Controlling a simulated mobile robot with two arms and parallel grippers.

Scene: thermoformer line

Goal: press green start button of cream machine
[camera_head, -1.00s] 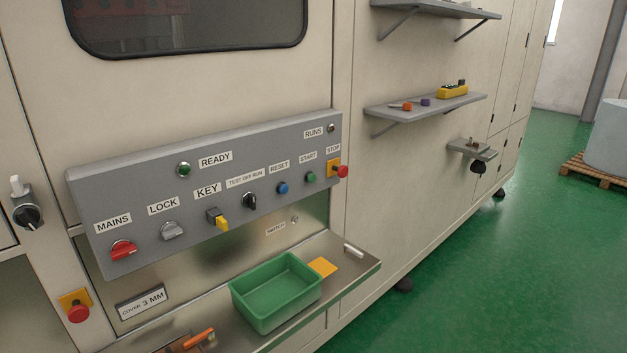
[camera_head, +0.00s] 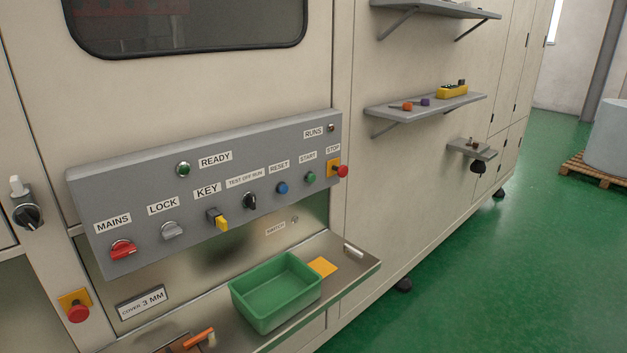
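The cream machine (camera_head: 190,80) fills the left and middle of the head view. A grey control panel (camera_head: 140,170) is mounted on its front. The green start button (camera_head: 310,177) is at the panel's right part, under the START label, between the blue reset button (camera_head: 282,188) and the red stop button (camera_head: 342,171) on its yellow plate. A green READY lamp (camera_head: 183,169) sits higher on the panel, and a small RUNS lamp (camera_head: 331,128) is at the top right. Neither of my grippers is in view.
Below the panel, a metal shelf (camera_head: 352,267) holds a green bin (camera_head: 277,312), a yellow card (camera_head: 322,266) and an orange-handled tool (camera_head: 198,339). Small grey shelves (camera_head: 385,112) stick out at the right. Green floor (camera_head: 470,280) is open at right; a pallet (camera_head: 590,172) stands farther back.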

